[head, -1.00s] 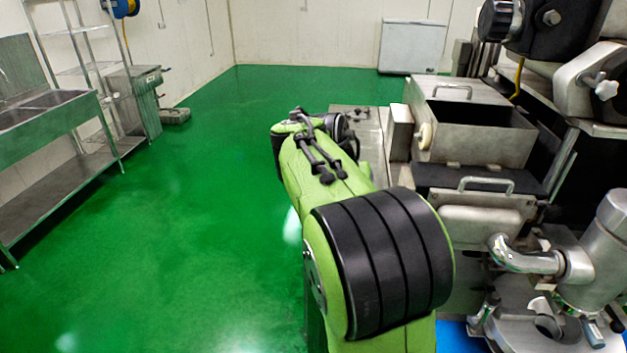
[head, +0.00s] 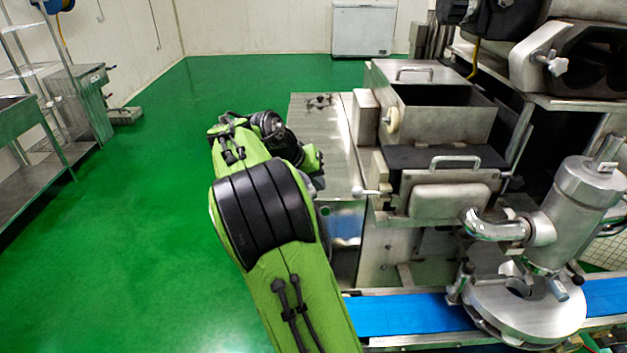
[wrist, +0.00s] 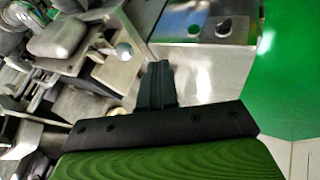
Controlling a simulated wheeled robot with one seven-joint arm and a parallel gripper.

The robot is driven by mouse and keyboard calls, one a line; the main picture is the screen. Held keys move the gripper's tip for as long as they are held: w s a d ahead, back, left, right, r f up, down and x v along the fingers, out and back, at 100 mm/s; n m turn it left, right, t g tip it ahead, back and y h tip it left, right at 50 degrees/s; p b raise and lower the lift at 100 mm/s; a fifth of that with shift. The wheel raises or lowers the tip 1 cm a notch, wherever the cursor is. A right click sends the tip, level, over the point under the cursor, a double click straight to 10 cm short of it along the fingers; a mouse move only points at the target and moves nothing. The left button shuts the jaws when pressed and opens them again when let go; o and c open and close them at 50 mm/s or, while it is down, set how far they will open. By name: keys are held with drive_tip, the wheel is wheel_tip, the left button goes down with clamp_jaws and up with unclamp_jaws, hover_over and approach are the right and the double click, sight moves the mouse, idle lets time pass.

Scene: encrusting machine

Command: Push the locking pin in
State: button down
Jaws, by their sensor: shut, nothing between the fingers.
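A metal pin with a round ball end, which looks like the locking pin (head: 367,191), sticks out to the left from the machine's side, below the hopper, in the head view. In the wrist view its pale ball end (wrist: 124,51) shows above and left of my fingertips. My gripper (wrist: 158,72) is shut with nothing in it; the fingers look apart from the ball, but the depth gap is hard to judge. In the head view my arm hangs left of the machine, and the fingers cannot be made out. How far the pin is in cannot be told.
The encrusting machine's open hopper (head: 440,112) stands above the pin. A handled front block (head: 449,199) is beside it. A blue conveyor belt (head: 410,314) runs below, under the round outlet assembly (head: 525,300). Green floor (head: 130,220) is free on the left.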

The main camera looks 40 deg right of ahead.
sight(357, 190)
drive_tip(key=s+d+f, duration=0.2)
drive_tip(key=d+f, duration=0.1)
drive_tip(key=d, duration=0.3)
drive_tip(key=shift+s+f, duration=0.35)
drive_tip(key=shift+s+d+b, duration=0.45)
drive_tip(key=shift+s+d, duration=0.65)
drive_tip(key=shift+d, duration=0.1)
drive_tip(key=shift+w+a, duration=0.15)
